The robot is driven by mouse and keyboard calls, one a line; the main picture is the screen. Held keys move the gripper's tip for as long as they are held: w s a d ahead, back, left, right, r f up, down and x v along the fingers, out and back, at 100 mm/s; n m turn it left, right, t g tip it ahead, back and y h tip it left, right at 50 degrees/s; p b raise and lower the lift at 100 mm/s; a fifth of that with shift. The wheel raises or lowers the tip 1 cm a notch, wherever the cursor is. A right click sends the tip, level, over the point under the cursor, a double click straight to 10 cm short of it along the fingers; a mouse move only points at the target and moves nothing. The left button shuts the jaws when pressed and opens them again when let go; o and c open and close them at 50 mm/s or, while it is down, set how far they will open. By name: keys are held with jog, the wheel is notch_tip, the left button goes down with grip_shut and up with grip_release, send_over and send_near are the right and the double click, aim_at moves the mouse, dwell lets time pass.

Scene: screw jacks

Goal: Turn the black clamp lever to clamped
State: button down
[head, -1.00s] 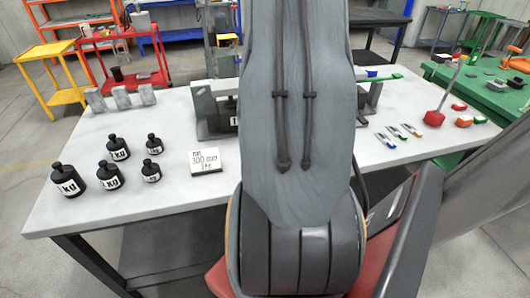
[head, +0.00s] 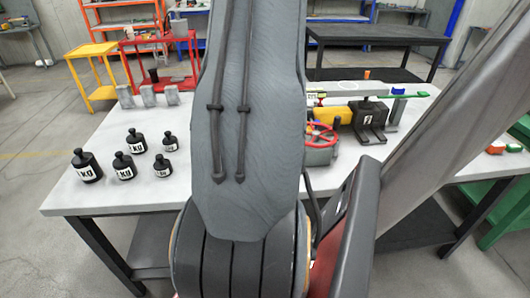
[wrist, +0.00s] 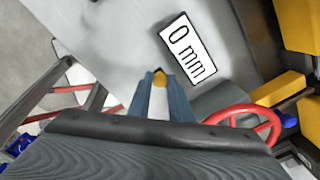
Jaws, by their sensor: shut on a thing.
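My gripper (wrist: 159,78) shows in the wrist view, its blue-grey fingers close together. A small yellow-orange patch shows between the fingertips; I cannot tell what the held thing is. I cannot make out the black clamp lever in either view. A red handwheel (wrist: 246,122) is right of the fingers, beside yellow parts (wrist: 277,90). A white "0 mm" label (wrist: 187,48) lies beyond the fingertips. In the head view my arm hides the gripper; the red handwheel (head: 321,135) and yellow body (head: 335,115) show right of the arm.
On the white table (head: 110,197) stand several black weights (head: 86,166) at left and grey blocks (head: 148,95) behind. A black labelled stand (head: 370,121) is beyond the handwheel. A green bar (head: 404,96) is further back.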

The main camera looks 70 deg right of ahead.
jog(key=shift+d+r, duration=0.1)
jog(key=shift+d, duration=0.1)
dwell(0.3)
jog(key=c, duration=1.6)
grip_release()
jog(key=shift+s, duration=0.15)
jog(key=shift+r+b, duration=0.85)
jog(key=shift+r, duration=3)
